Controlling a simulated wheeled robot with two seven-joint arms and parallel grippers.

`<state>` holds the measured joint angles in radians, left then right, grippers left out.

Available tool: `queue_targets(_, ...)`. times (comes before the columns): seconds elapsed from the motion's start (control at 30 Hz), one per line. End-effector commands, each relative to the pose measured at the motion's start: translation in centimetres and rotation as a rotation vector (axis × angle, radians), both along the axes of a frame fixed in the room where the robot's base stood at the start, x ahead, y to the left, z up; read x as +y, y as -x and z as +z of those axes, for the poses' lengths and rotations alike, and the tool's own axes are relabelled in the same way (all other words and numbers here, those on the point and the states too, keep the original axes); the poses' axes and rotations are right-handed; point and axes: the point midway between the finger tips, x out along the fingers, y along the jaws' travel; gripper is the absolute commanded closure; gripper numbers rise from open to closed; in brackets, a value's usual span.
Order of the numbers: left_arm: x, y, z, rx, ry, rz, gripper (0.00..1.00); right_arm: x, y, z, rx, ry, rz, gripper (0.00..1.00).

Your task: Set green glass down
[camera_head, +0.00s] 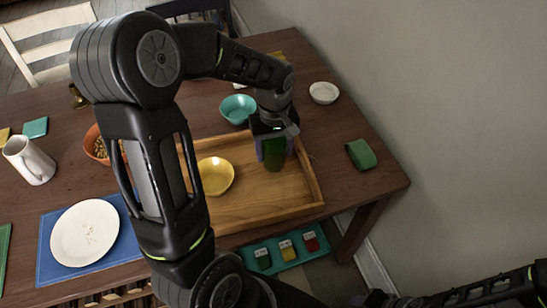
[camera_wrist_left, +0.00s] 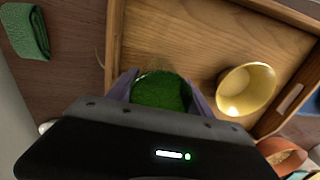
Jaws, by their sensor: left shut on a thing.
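The green glass (camera_head: 274,153) is between the fingers of my left gripper (camera_head: 272,135), which is shut on it. The glass is upright over the back right part of the wooden tray (camera_head: 262,215). I cannot tell whether its base touches the tray. In the left wrist view the green glass (camera_wrist_left: 161,92) shows from above between the two purplish fingers, with the bare tray floor (camera_wrist_left: 195,35) around it. My right gripper is not seen; only part of a dark arm shows at the lower right of the head view.
A yellow bowl (camera_head: 215,176) sits in the tray, left of the glass. A teal bowl (camera_head: 238,108) and a white bowl (camera_head: 324,92) stand behind the tray. A green folded cloth (camera_head: 361,154) lies to the right. The tray's front right area is clear.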

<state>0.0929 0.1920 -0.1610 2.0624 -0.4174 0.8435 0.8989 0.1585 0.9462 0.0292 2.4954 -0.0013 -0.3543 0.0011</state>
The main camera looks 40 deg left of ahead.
Motion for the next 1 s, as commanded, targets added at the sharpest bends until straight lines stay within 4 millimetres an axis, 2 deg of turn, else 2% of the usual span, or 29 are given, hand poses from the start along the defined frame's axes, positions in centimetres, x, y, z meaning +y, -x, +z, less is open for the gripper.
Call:
queue_targets(0.3,0.0,0.1,-3.5,0.002,-0.001,0.000,0.89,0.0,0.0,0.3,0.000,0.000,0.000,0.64)
queue_targets(0.7,0.0,0.0,-4.1,0.001,-0.001,0.000,0.89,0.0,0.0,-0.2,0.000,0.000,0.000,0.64)
queue_targets(0.73,0.0,0.1,-4.0,0.001,0.000,0.000,0.38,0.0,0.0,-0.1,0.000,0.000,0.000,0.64)
queue_targets(1.0,0.0,0.1,-4.0,0.001,0.000,0.000,0.18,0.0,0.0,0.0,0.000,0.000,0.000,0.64)
